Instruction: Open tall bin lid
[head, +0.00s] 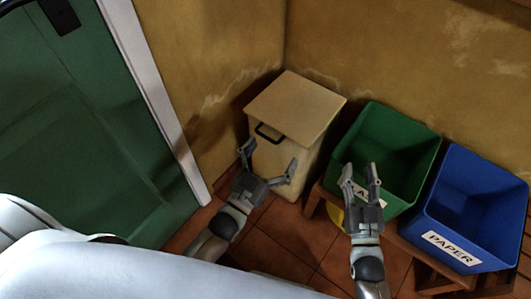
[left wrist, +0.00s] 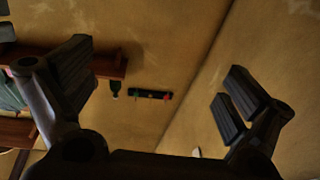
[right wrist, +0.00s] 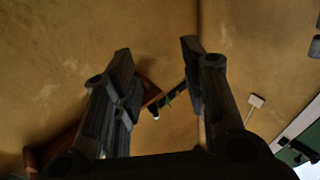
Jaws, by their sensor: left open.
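The tall bin (head: 287,155) is a cream box standing in the corner in the head view. Its flat lid (head: 297,105) lies shut on top, with a dark handle (head: 268,134) at the front edge. My left gripper (head: 268,158) is open and empty in front of the bin, just below the handle as pictured. Its fingers are spread wide in the left wrist view (left wrist: 160,85). My right gripper (head: 360,172) is in front of the green bin, with its fingers apart and nothing between them; they also show apart in the right wrist view (right wrist: 160,75).
A green open bin (head: 400,140) and a blue open bin (head: 475,200) labelled PAPER stand on a wooden bench (head: 430,262) to the right. A green door (head: 90,120) with a white frame is at the left. Walls close the corner behind the tall bin.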

